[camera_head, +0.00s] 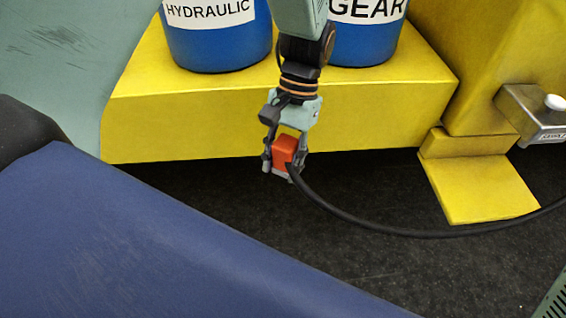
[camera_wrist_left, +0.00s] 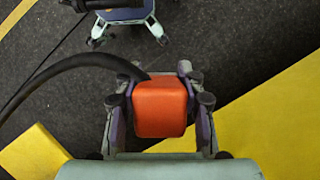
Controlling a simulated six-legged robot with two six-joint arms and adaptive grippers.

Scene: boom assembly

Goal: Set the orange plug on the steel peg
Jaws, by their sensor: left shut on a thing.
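The orange plug (camera_head: 285,148) is between the fingers of my left gripper (camera_head: 282,168), which is shut on it. The plug also shows in the left wrist view (camera_wrist_left: 161,108), with a finger on each side. A thick black cable (camera_head: 385,230) runs from the plug, sagging and then rising to the right edge. The gripper points down in front of the yellow ledge, above the dark floor. I cannot make out the steel peg clearly in either view. My right gripper is not in view.
Two blue drums, labelled HYDRAULIC (camera_head: 215,45) and GEAR (camera_head: 362,42), stand on the yellow ledge (camera_head: 400,110). A metal box (camera_head: 533,118) with a white knob (camera_head: 554,102) is on the yellow structure at right. A blue padded surface (camera_head: 150,250) fills the lower left.

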